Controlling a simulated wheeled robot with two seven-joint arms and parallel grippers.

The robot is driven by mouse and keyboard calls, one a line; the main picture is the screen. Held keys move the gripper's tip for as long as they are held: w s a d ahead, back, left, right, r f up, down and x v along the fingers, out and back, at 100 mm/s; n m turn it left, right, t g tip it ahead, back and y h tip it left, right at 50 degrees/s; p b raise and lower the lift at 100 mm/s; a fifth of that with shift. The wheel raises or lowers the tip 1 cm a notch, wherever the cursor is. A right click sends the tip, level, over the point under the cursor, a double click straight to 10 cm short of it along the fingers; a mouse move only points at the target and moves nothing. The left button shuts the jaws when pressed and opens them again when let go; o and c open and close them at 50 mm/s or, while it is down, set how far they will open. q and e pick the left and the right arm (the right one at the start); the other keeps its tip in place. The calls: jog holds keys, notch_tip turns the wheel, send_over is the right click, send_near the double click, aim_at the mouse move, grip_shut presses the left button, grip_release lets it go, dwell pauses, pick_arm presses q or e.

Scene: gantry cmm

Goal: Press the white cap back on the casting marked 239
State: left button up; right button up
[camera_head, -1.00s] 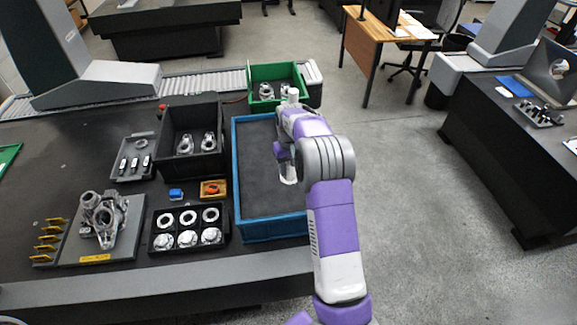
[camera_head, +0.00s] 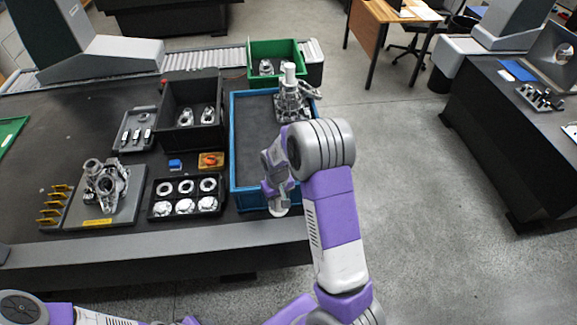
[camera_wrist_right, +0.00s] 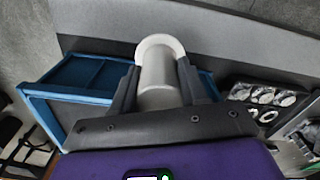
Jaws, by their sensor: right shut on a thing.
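My right gripper (camera_head: 276,196) is over the front end of the blue-walled tray (camera_head: 234,150). In the wrist view its fingers (camera_wrist_right: 158,85) are shut on a grey cylindrical piece (camera_wrist_right: 158,75) with a white rounded end, possibly the white cap. A casting (camera_head: 292,102) with a white upright cylinder on top stands at the tray's back right, apart from the gripper. Another casting (camera_head: 103,180) sits on a grey plate with a yellow label at the left. No number 239 is readable on either casting. My left gripper is out of view.
A black rack (camera_head: 152,198) of rings and round parts lies left of the tray. A black bin (camera_head: 166,115), a green bin (camera_head: 254,60) and a small orange box (camera_head: 212,160) stand nearby. The tray's middle floor looks clear.

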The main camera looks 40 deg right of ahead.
jog(key=s+a+f+n, duration=0.1)
jog(key=s+a+f, duration=0.6)
jog(key=a+f, duration=0.3)
jog(key=a, duration=0.3)
jog(key=shift+s+f+n, duration=0.15)
jog(key=shift+s+n, duration=0.05)
jog(key=shift+n, duration=0.2)
